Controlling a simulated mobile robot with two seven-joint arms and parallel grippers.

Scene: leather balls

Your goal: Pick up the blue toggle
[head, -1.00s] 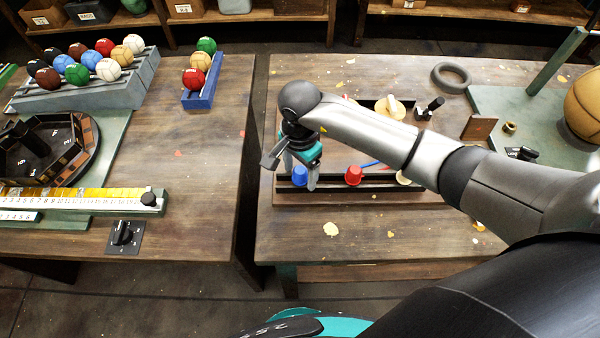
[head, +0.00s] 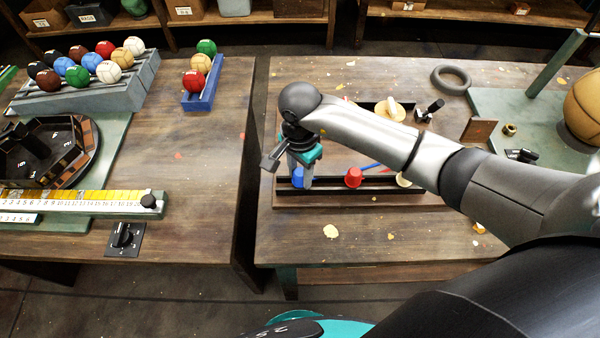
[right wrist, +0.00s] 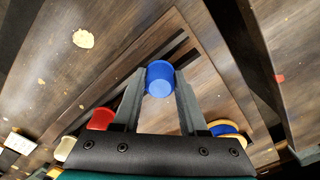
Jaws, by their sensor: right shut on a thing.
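The blue toggle (head: 297,178) is a small blue cup-shaped piece at the left end of the dark front rail of a wooden board (head: 330,201). My right gripper (head: 301,184) is over it, fingers pointing down. In the right wrist view the blue toggle (right wrist: 160,78) sits between the fingertips of the right gripper (right wrist: 160,84), which are shut on its two sides. In the head view a finger partly hides it. I cannot tell whether it is clear of the rail. My left gripper is not in view.
A red toggle (head: 353,177) stands to the right on the same rail, with a cream one (head: 403,179) beyond it, partly behind my arm. A black ring (head: 451,78) lies at the back. Bare tabletop (head: 380,238) lies in front of the board.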

